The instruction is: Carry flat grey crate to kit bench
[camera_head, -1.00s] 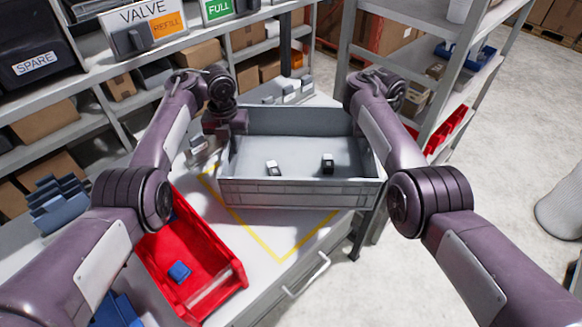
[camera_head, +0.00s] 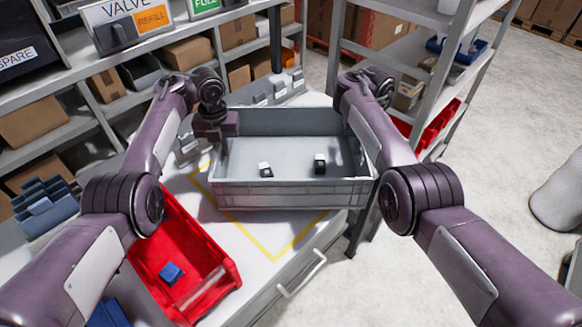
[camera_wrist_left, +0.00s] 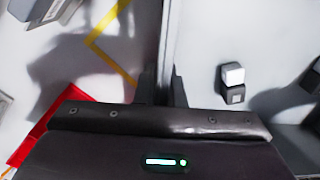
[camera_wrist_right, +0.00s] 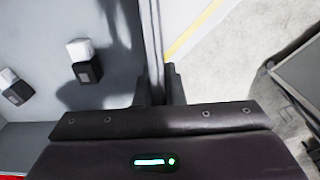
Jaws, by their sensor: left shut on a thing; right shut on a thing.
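The flat grey crate (camera_head: 290,196) is level between my arms in the head view, over the far right part of a white-topped bench (camera_head: 245,262) with a yellow outline. Two small black-and-white blocks (camera_head: 265,169) (camera_head: 320,163) stand apart on its floor. My left gripper (camera_wrist_left: 168,88) is shut on the crate's left wall (camera_wrist_left: 170,40). My right gripper (camera_wrist_right: 160,85) is shut on the right wall (camera_wrist_right: 152,40); in the head view my right arm mostly hides that grip. Whether the crate's underside touches the bench is hidden.
A red bin (camera_head: 225,268) with a blue block (camera_head: 172,272) sits left of the yellow outline. Small grey parts (camera_head: 277,88) stand behind the crate. A grey shelf rack (camera_head: 425,75) rises close behind on the right. Open floor (camera_head: 480,215) lies right of the bench.

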